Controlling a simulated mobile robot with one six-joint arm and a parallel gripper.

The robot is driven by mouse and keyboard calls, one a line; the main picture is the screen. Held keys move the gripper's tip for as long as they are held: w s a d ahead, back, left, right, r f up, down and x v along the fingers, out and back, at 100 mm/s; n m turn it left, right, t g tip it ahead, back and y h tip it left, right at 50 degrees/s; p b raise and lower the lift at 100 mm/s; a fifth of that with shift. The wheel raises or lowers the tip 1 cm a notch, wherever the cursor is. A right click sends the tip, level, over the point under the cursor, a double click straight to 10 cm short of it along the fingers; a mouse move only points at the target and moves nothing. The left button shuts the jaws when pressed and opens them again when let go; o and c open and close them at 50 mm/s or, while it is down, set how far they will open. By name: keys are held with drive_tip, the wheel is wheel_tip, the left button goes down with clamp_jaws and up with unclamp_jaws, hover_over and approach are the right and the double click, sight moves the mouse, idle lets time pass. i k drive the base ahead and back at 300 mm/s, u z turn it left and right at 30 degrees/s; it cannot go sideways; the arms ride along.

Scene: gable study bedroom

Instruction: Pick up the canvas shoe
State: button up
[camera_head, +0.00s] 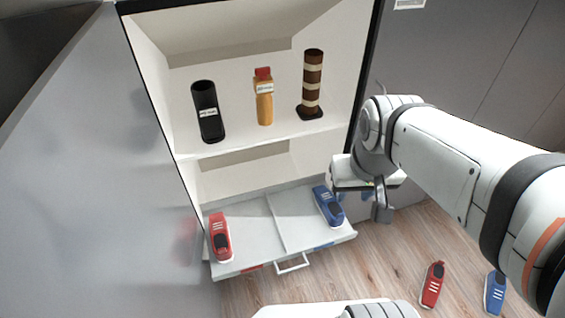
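Red and blue shoes with white soles and stripes are in view; I cannot tell which one the task means. One red shoe (221,237) lies in the left compartment of the pulled-out drawer, and one blue shoe (328,206) in its right compartment. Another red shoe (432,285) and another blue shoe (494,293) are on the wood floor at the lower right. My gripper (376,204) points down just right of the blue shoe in the drawer, partly hidden by its own body. No shoe is visibly held. Its finger gap does not show clearly.
The drawer (270,236) has a centre divider and a front handle (292,263). A grey door panel (100,180) fills the left. Floor between drawer and floor shoes is clear.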

sight(433, 279)
drive_tip(key=z, duration=1.7)
drive_tip(key=i, duration=0.95)
drive_tip(key=z, duration=0.2)
